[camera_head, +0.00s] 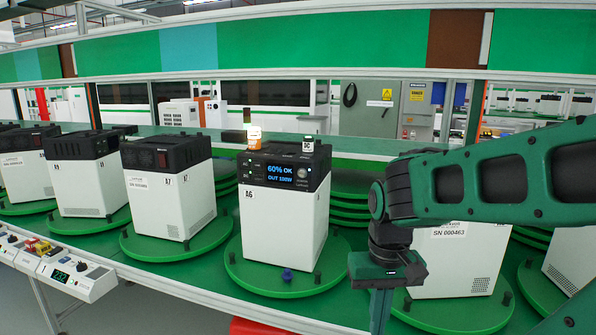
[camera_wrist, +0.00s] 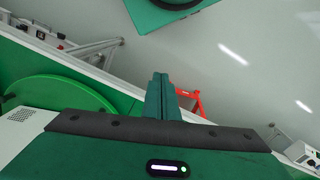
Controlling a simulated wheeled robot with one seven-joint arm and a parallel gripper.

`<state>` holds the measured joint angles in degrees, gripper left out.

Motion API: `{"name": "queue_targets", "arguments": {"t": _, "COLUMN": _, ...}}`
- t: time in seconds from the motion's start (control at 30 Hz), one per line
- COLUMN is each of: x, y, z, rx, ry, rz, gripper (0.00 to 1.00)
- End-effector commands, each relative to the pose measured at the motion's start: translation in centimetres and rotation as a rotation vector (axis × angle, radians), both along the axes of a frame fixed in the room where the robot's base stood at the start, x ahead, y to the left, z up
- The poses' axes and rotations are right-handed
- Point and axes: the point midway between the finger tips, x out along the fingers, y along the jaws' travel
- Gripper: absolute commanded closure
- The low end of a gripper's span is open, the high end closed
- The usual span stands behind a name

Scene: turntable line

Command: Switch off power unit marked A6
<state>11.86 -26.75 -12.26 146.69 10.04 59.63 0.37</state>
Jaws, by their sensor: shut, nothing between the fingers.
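The power unit marked A6 (camera_head: 268,221) is a white box with a black top panel, upright on a round green turntable (camera_head: 246,281). Its lit display (camera_head: 288,173) reads "60% OK OUT 100W". A small orange-and-white item (camera_head: 254,138) sits on its top. My gripper (camera_head: 380,312) points down to the right of A6 and apart from it, in front of a unit labelled SN 000463 (camera_head: 452,278). In the wrist view my gripper's fingers (camera_wrist: 160,82) are together and empty, over the floor beyond the bench edge. A6 cannot be made out in the wrist view.
Unit A7 (camera_head: 160,207) and unit A9 (camera_head: 85,188) stand on turntables to the left. A small blue object (camera_head: 287,274) lies at the front of A6's turntable. A control strip (camera_head: 72,272) runs along the left front edge.

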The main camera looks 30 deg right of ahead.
Motion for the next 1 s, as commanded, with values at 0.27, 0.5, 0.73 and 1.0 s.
{"name": "queue_targets", "arguments": {"t": 0.27, "x": 2.4, "y": -1.1, "z": 3.3, "rx": -0.035, "ry": -0.083, "rz": 0.110, "gripper": 1.00}}
{"name": "queue_targets", "arguments": {"t": 0.5, "x": 15.5, "y": -2.9, "z": 15.2, "rx": -0.214, "ry": -0.318, "rz": 0.578, "gripper": 1.00}}
{"name": "queue_targets", "arguments": {"t": 0.73, "x": 24.2, "y": -2.1, "z": 25.6, "rx": -0.411, "ry": -0.465, "rz": 0.958, "gripper": 1.00}}
{"name": "queue_targets", "arguments": {"t": 1.0, "x": 26.4, "y": -1.5, "z": 28.9, "rx": -0.482, "ry": -0.502, "rz": 1.076, "gripper": 1.00}}
